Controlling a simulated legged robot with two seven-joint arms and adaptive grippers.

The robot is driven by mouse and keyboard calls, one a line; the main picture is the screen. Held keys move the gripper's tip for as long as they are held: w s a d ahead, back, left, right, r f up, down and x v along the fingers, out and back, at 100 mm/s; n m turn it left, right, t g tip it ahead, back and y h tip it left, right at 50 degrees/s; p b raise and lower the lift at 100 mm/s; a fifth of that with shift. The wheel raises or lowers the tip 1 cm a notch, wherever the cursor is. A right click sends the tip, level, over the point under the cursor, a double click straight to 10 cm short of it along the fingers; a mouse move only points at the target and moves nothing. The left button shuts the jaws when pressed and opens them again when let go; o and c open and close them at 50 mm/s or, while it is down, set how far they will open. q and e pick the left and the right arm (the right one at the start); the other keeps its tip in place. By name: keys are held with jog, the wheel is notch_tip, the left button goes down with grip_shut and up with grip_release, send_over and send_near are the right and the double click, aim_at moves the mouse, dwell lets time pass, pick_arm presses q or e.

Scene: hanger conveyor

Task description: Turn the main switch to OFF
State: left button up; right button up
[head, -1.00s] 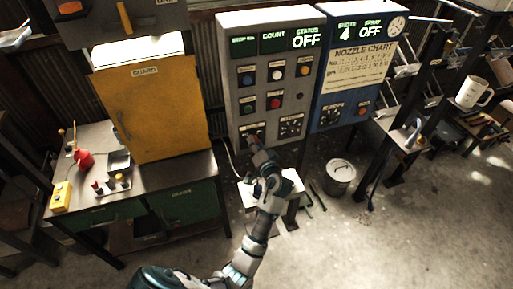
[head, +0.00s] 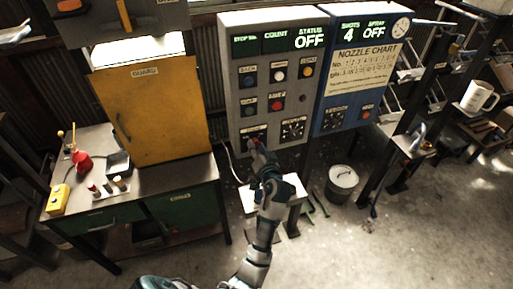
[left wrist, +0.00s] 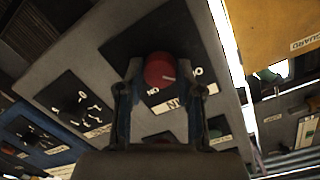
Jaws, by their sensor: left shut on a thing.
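The main switch is a red round knob on a dark plate low on the grey control panel (head: 238,98). In the left wrist view the red knob (left wrist: 160,70) fills the space between my fingertips, with a short white mark on its face and upside-down lettering beside it. My left gripper (head: 258,150) is at this knob, one finger on each side, shut on it. In the head view my gripper hides most of the knob. The panel's status display (head: 310,38) reads OFF. My right gripper is not in view.
Coloured buttons and a dial (head: 292,130) sit close by on the same panel. A blue panel (head: 345,120) with a nozzle chart adjoins it at right. A workbench with a yellow guard (head: 155,110) stands at left.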

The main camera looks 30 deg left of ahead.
pick_arm(q)
jog(key=o, duration=1.1)
jog(key=shift+f, duration=0.4)
jog(key=shift+o, duration=0.3)
jog(key=shift+w+r, duration=0.15)
jog(key=shift+d+r, duration=0.1)
jog(key=shift+d, duration=0.05)
jog(key=v, duration=0.7)
jog(key=shift+d, duration=0.25)
jog(key=shift+a, duration=0.1)
